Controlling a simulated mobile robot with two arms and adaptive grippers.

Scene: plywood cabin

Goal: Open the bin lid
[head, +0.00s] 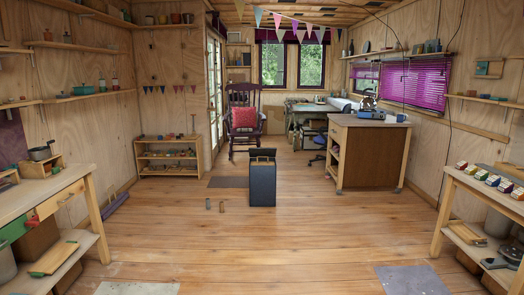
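A dark, upright bin (262,188) stands on the wooden floor near the middle of the head view. At its top is a dark lid part (262,153) with a lighter edge below it. At this distance I cannot tell whether the lid is shut or partly raised. Neither of my grippers is in view.
Two small upright objects (222,206) stand on the floor left of the bin. A grey mat (228,182) lies behind them. A wooden cabinet (367,155) stands right of the bin. Workbenches (45,195) flank both sides. The floor before the bin is clear.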

